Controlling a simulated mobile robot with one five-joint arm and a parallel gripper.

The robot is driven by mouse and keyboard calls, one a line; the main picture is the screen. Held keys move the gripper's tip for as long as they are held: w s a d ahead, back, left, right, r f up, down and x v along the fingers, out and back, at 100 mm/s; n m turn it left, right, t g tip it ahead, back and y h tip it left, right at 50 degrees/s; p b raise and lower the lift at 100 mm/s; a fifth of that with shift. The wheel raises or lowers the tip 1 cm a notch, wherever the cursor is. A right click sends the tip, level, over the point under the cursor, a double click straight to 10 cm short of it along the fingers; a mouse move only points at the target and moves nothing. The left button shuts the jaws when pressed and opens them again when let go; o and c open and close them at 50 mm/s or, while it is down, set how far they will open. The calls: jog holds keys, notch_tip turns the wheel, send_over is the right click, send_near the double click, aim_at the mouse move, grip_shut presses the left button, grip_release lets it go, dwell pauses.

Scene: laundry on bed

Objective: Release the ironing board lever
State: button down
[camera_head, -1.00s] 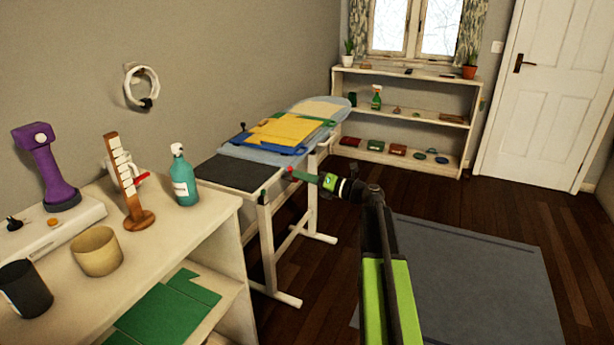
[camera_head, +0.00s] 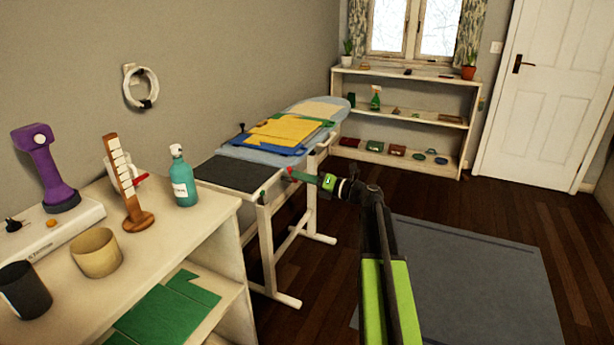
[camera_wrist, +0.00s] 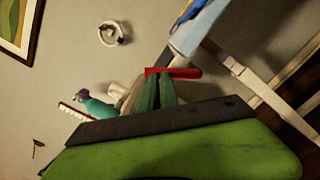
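The ironing board (camera_head: 290,114) stands along the wall, with folded cloths on top and white legs below. A red lever (camera_wrist: 186,73) lies across the tips of my green fingers in the wrist view; its red also shows at my fingertips in the head view (camera_head: 291,171). My gripper (camera_head: 294,173) reaches left to the near end of the board, by its frame. The fingers (camera_wrist: 157,78) are close together and appear shut on the lever. The lever's mount on the board is not clear.
A shelf unit (camera_head: 222,205) with a teal spray bottle (camera_head: 183,178) and a purple device (camera_head: 45,165) stands at the left. A grey mat (camera_head: 470,285) lies on the floor. A low bookcase (camera_head: 405,77) stands at the back. Floor at the right is clear.

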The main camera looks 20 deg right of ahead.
jog(key=shift+w+a, duration=0.15)
jog(key=shift+a, duration=0.3)
jog(key=s+d+f+b, duration=0.2)
jog(key=s+d, duration=0.3)
jog(key=s, duration=0.6)
jog(key=shift+f, duration=0.2)
jog(key=shift+d, duration=0.1)
